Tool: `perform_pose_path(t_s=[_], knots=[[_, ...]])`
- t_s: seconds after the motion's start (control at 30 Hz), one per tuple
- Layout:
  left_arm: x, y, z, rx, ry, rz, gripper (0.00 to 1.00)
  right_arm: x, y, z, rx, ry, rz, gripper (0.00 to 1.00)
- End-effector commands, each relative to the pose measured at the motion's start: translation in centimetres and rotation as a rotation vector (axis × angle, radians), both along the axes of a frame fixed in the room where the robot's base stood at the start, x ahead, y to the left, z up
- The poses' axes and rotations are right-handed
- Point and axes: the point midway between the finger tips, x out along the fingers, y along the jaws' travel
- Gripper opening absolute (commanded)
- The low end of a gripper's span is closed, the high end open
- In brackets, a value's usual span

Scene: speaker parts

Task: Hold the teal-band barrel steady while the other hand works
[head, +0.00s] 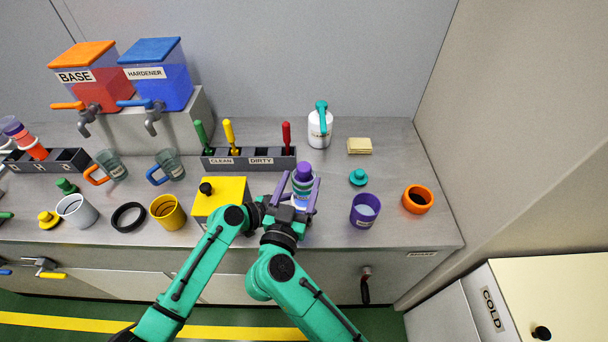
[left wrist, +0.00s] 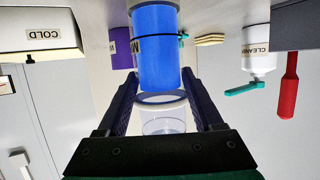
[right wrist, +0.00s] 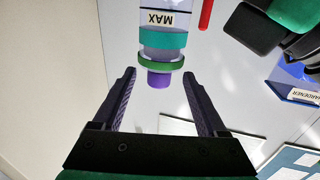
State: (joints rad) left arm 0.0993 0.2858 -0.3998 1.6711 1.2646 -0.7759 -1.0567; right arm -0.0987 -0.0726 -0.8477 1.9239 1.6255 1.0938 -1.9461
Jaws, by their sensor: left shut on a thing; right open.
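The teal-band barrel (head: 301,191) stands above the front of the steel counter, with a purple tip on top. In the right wrist view the barrel (right wrist: 163,40) shows its MAX label, teal band, green collar and purple tip. My left gripper (left wrist: 162,76) is shut on it; that view shows a blue cylindrical section (left wrist: 155,48) and a clear section with a pale rim between the fingers. In the head view the left fingers are mostly hidden. My right gripper (head: 297,188) is open; in the right wrist view its empty fingers (right wrist: 158,75) spread near the purple tip.
Behind are a tool rack (head: 249,164), a cleaner bottle (head: 319,128) and a sponge (head: 359,146).

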Motion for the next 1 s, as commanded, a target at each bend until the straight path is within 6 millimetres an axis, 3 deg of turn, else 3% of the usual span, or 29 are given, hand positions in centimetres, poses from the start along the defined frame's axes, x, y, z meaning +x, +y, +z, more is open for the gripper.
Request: perform_pose_path(t_s=[0.2,0.4,0.73,0.77,0.93,1.0], knots=[[0.1,0.0,0.1,-0.001,-0.002,0.001,0.01,4.0,-1.1,0.1,-0.004,-0.002,-0.001,0.75],[0.1,0.0,0.1,-0.001,-0.002,0.001,0.01,6.6,-1.8,0.0,-0.002,0.0,0.0,0.75],[0.0,0.0,0.1,-0.001,-0.002,0.001,0.01,7.1,-1.9,0.0,-0.002,0.001,-0.001,0.75],[0.0,0.0,0.1,-0.001,-0.002,0.001,0.01,7.1,-1.9,0.0,-0.002,0.001,-0.001,0.67],[0.0,0.0,0.1,-0.001,-0.002,0.0,0.01,7.1,-1.9,0.0,-0.002,0.001,-0.001,0.02],[0.0,0.0,0.1,-0.002,-0.001,0.0,0.01,7.1,-1.9,-0.1,-0.002,0.001,-0.001,0.0]])
